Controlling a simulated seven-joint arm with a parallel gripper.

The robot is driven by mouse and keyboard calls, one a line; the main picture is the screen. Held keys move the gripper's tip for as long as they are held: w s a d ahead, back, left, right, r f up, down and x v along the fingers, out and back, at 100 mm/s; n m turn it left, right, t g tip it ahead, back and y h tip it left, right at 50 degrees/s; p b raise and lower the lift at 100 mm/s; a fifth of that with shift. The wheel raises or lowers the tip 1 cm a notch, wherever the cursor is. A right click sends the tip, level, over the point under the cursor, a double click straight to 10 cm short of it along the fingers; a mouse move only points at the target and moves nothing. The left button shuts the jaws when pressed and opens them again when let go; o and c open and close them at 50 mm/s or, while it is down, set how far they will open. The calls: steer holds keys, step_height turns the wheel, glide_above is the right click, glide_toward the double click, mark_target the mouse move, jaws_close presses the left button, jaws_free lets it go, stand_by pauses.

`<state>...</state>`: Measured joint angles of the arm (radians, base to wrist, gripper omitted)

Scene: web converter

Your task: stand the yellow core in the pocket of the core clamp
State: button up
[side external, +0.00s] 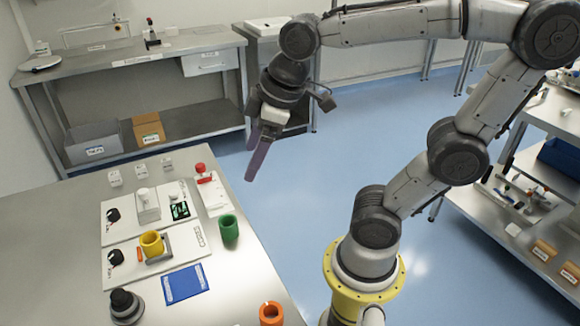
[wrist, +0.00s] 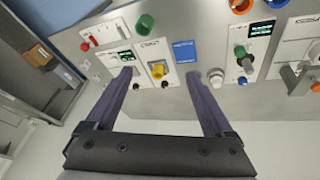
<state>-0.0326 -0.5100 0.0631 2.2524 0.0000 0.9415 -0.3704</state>
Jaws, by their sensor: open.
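The yellow core (side external: 151,243) is a short hollow ring standing upright on a white panel (side external: 124,268) on the steel table. A grey metal block, which looks like the core clamp (side external: 158,257), is close around its lower part; I cannot tell how deeply it sits in the pocket. The yellow core also shows in the wrist view (wrist: 158,71), far off between my fingers. My gripper (side external: 256,160) has purple fingers, is open and empty, and hangs high, right of and well away from the core. It also shows in the wrist view (wrist: 160,78).
A green core (side external: 228,229) and an orange core (side external: 270,313) stand on the table to the right. A blue pad (side external: 185,283) lies in front of the panel, with a dark knob (side external: 124,305) at front left. A red-topped device (side external: 205,178) stands behind.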

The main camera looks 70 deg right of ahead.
steer(key=s+f+m+t, duration=0.1)
steer(key=s+f+m, duration=0.1)
steer(key=s+m, duration=0.2)
steer(key=s, duration=0.2)
steer(key=shift+s+d+f+m, duration=0.3)
steer(key=shift+d, duration=0.05)
stand_by(1.8)
